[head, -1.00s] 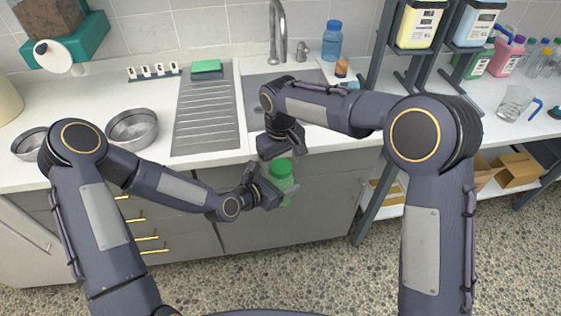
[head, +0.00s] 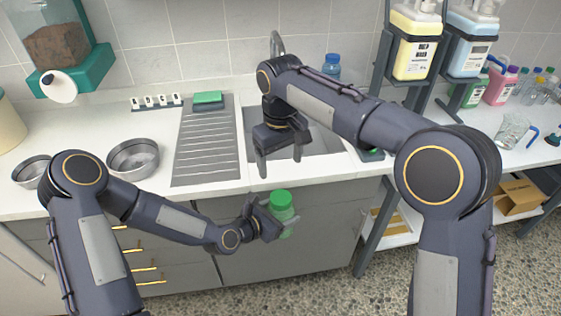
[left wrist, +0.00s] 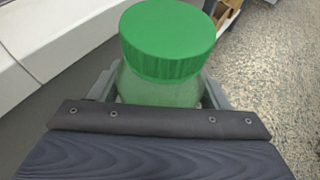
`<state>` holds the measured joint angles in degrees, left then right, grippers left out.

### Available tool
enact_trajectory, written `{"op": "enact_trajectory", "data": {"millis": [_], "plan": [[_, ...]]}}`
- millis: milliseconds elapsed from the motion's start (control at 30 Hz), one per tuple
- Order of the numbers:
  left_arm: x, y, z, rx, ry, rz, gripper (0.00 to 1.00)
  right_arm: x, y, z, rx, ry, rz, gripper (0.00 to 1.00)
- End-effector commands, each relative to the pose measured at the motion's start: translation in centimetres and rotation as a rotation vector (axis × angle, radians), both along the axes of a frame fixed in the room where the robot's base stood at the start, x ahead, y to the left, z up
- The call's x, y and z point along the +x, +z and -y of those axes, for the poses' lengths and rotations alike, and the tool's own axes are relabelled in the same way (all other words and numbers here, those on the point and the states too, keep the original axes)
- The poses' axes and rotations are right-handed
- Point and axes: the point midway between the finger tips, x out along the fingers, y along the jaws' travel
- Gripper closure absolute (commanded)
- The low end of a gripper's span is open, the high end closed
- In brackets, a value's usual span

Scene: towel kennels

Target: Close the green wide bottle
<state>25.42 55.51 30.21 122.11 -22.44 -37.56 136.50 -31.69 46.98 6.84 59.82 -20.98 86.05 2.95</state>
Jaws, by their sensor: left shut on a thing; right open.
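The green wide bottle (head: 283,217) is held upright in front of the counter, its green cap (head: 281,198) seated on top. My left gripper (head: 276,224) is shut on the bottle's body below the cap. In the left wrist view the green cap (left wrist: 168,40) sits level on the translucent greenish bottle (left wrist: 158,88), with gripper fingers on both sides. My right gripper (head: 281,168) is open and empty, its fingers pointing down above the cap and near the sink's front edge, apart from the bottle.
The counter (head: 220,205) edge runs just behind the bottle. A sink (head: 318,150), a drainboard with a green sponge (head: 208,98) and metal bowls (head: 133,157) lie behind. A blue bottle (head: 331,67) stands by the sink; a dispenser rack (head: 385,70) stands at right.

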Motion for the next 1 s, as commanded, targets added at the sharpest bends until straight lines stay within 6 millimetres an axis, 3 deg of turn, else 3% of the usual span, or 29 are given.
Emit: {"op": "enact_trajectory", "data": {"millis": [333,467,667,833,1000], "plan": [[0.0,0.0,0.0,-0.001,0.000,0.001,0.94,0.0,0.0,0.1,0.001,-0.001,0.001,0.24],[0.0,0.0,0.0,-0.001,0.000,0.001,0.94,-0.2,0.8,1.5,0.016,-0.020,0.008,0.24],[0.0,0.0,0.0,-0.001,0.000,0.001,0.94,-2.1,3.4,7.7,0.091,-0.108,0.041,0.24],[0.0,0.0,0.0,-0.001,0.000,0.001,0.94,-5.6,5.0,13.9,0.174,-0.215,0.080,0.24],[0.0,0.0,0.0,-0.001,0.000,0.001,0.94,-10.3,5.2,19.0,0.254,-0.333,0.125,0.24]]}}
